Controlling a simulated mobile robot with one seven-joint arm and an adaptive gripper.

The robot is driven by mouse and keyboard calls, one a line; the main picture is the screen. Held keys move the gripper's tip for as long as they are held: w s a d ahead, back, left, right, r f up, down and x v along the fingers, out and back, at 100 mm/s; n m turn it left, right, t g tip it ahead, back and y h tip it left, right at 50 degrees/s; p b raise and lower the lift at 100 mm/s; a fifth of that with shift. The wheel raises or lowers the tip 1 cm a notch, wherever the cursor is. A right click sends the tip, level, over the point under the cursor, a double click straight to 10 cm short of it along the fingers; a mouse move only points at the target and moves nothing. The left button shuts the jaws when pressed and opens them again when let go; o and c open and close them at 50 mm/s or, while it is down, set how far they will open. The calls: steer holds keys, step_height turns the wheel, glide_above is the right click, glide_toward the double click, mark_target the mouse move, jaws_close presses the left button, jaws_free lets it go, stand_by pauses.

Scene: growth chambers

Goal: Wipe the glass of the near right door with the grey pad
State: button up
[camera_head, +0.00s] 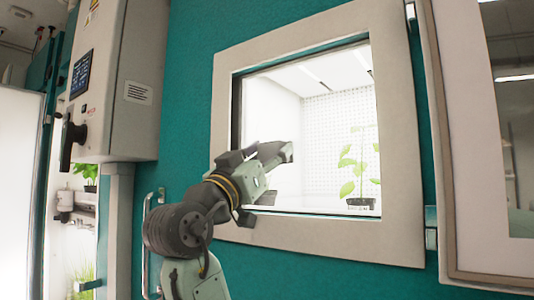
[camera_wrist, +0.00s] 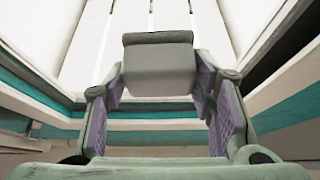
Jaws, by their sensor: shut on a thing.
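The teal door (camera_head: 192,60) fills the middle of the head view, with a pale frame around its glass (camera_head: 320,110). Through the glass I see a bright white chamber. My gripper (camera_head: 276,153) is in front of the lower left part of the glass. In the wrist view my gripper (camera_wrist: 158,84) is shut on the grey pad (camera_wrist: 158,68), which sits between the two fingers, with a darker strip along its top edge. Whether the pad touches the glass cannot be told. My arm hides the lower left corner of the window.
A green plant (camera_head: 360,165) stands inside, behind the glass. A vertical door handle (camera_head: 147,245) is left of my arm. A grey control box (camera_head: 118,85) with a small screen juts out at the left. Another pale-framed window (camera_head: 465,150) stands at the right edge.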

steer(key=shift+d, duration=0.1)
steer(key=shift+s+d+b, duration=0.25)
steer(key=shift+s+d, duration=0.3)
steer(key=shift+d, duration=0.15)
steer(key=shift+s+d+b, duration=0.2)
steer(key=shift+s+d, duration=0.3)
steer(key=shift+d, duration=0.45)
steer(key=shift+w+a+p, duration=0.35)
steer(key=shift+w+a, duration=0.25)
steer(key=shift+a, duration=0.25)
steer(key=shift+w+a+p, duration=0.35)
steer(key=shift+w+a, duration=0.2)
steer(key=shift+a, duration=0.3)
steer(key=s+a+b, duration=0.1)
steer(key=s+a, duration=0.4)
steer(key=s, duration=0.2)
steer(key=shift+s+a, duration=0.15)
steer(key=shift+s, duration=0.05)
